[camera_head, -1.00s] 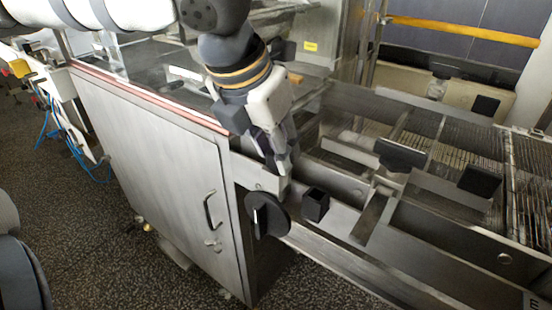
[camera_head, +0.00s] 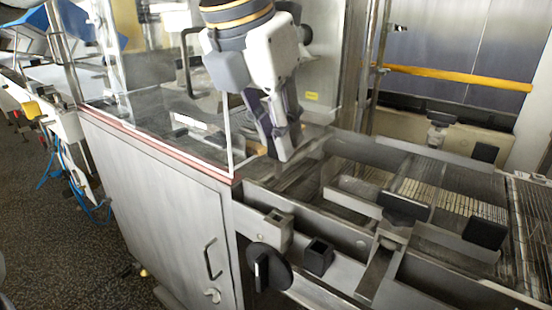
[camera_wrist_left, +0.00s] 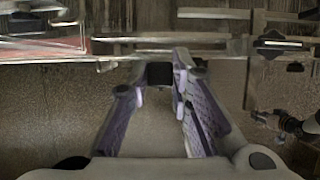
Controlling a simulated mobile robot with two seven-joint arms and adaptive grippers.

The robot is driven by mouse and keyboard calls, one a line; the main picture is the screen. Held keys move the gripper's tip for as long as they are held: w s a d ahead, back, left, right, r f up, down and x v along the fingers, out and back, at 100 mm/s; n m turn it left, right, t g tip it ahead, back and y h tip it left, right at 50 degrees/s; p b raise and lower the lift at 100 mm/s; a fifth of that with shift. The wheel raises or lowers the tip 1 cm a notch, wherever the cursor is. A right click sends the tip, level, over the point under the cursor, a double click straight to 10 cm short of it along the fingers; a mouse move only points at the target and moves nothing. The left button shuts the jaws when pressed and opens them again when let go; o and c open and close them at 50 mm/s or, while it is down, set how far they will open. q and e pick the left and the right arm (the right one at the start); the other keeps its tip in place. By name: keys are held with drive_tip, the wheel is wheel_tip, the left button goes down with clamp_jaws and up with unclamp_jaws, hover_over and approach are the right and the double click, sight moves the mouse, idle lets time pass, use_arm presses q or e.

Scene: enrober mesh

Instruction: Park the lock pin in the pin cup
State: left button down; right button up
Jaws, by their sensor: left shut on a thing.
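My left gripper (camera_head: 280,145) is above the front rail of the machine, its fingers pointing down. In the left wrist view its purple-padded fingers (camera_wrist_left: 160,88) are closed on a small dark block at the tips, which I take to be the lock pin (camera_wrist_left: 160,73). In the head view the fingers mostly hide the pin. A grey block with a square opening (camera_head: 278,230) is on the rail below the gripper. To its right is a black, open-topped square cup (camera_head: 318,257), apparently the pin cup. The gripper is clear of both.
A black round knob (camera_head: 268,266) sits on the front, left of the cup. A clear guard panel (camera_head: 180,110) stands left of the gripper. The mesh conveyor (camera_head: 450,195) and cross bars lie to the right. A dark-and-white part at the right of the wrist view may be my right gripper.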

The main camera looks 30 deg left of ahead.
use_arm(q)
drive_tip(key=shift+r, duration=2.35)
